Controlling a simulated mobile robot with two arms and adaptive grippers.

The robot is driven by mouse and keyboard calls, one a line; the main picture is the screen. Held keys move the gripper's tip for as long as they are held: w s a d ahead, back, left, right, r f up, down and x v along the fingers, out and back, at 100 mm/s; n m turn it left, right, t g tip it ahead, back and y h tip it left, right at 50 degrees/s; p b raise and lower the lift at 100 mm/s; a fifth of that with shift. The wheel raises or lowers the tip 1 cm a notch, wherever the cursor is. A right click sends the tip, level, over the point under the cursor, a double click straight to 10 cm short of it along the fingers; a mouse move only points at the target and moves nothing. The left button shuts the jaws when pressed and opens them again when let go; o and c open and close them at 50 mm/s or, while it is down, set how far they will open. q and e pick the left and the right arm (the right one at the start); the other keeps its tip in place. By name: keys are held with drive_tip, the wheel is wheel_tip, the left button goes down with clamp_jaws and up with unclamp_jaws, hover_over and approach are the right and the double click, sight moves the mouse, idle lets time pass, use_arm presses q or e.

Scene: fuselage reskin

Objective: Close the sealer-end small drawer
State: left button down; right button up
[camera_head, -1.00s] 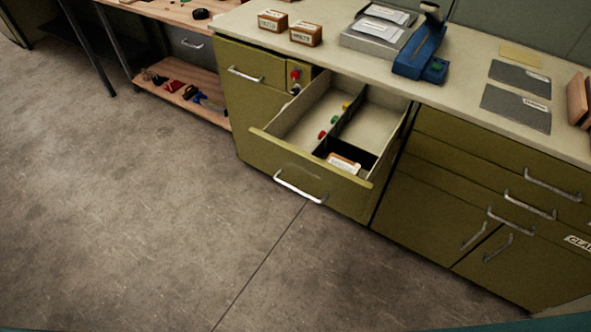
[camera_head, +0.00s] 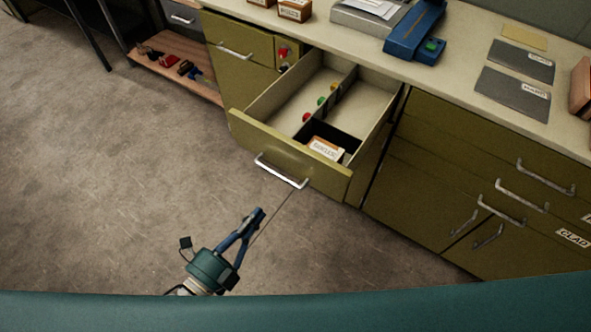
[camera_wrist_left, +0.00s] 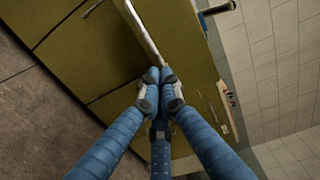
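The small drawer (camera_head: 292,155) is pulled well out of the olive cabinet in the head view, with its silver handle (camera_head: 280,171) on the front. Inside are dividers, small red and green items and a labelled box (camera_head: 326,149). My left gripper (camera_head: 259,211) is low in front of the drawer, apart from the handle, over the floor. Its blue fingers also show in the left wrist view (camera_wrist_left: 160,78), where the tips meet with nothing seen between them. Olive panels lie beyond the tips there. My right gripper is in neither view.
The countertop (camera_head: 450,55) above holds a blue device (camera_head: 416,35), grey sheets (camera_head: 512,92) and small boxes (camera_head: 294,9). Closed drawers and doors (camera_head: 470,170) stand to the right. A wooden shelf (camera_head: 180,75) is at left. The floor in front is clear.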

use_arm(q)
drive_tip(key=r, duration=0.1)
approach(296, 167)
drive_tip(key=shift+m+h, duration=0.3)
drive_tip(key=x, duration=0.3)
drive_tip(key=b+x, duration=0.1)
drive_tip(key=x, duration=0.2)
drive_tip(key=shift+w+a+f, duration=0.1)
drive_tip(key=shift+a+f, duration=0.05)
drive_tip(key=shift+f, duration=0.05)
drive_tip(key=shift+w+d, duration=0.3)
drive_tip(key=shift+w, duration=0.1)
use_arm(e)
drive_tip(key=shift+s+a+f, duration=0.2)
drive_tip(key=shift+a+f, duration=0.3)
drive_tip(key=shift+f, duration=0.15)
